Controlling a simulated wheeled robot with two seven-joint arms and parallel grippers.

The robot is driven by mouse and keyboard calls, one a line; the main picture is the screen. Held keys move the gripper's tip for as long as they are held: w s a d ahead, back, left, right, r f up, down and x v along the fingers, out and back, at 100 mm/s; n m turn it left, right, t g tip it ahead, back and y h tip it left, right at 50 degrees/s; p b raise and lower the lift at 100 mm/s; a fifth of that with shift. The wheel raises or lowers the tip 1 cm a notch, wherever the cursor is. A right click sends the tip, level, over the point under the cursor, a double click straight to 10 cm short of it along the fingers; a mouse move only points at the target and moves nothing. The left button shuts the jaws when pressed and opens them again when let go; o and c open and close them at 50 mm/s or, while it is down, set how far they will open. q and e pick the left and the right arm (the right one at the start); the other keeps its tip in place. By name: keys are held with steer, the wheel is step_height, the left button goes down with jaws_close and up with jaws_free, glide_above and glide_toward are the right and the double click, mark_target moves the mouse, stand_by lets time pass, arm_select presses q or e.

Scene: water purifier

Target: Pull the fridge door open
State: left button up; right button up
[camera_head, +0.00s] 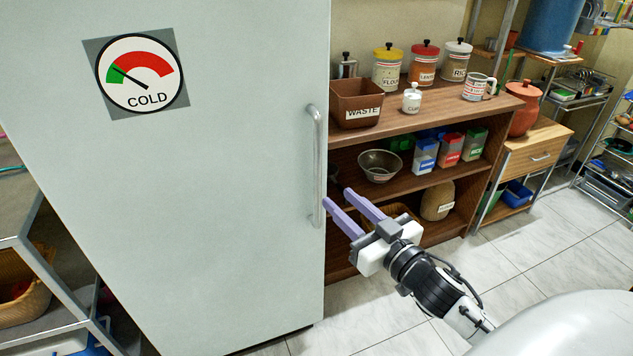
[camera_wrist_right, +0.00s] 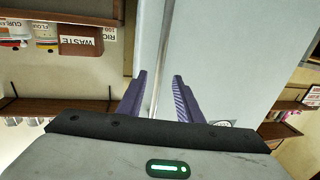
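The fridge door (camera_head: 220,190) is a large pale grey-green panel with a cold gauge sticker (camera_head: 137,74); it appears shut. Its vertical metal handle (camera_head: 317,165) is on the right edge. My right gripper (camera_head: 336,197) is open near the lower part of the handle, with its purple fingers pointing at the door. In the right wrist view the handle (camera_wrist_right: 160,75) runs between and beyond the two open fingers (camera_wrist_right: 157,92). I cannot tell whether a finger touches it. My left gripper is not in view.
A wooden shelf unit (camera_head: 440,110) stands right of the fridge, with a brown waste bin (camera_head: 357,103), canisters and a metal bowl (camera_head: 380,165). A metal rack (camera_head: 40,240) stands at left. Tiled floor (camera_head: 530,240) is clear at right.

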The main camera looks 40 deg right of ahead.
mark_target(320, 183)
steer(key=w, duration=0.9)
steer(key=shift+w+d+f, duration=0.1)
steer(key=shift+w+d, duration=0.1)
steer(key=shift+w, duration=0.2)
jaws_close()
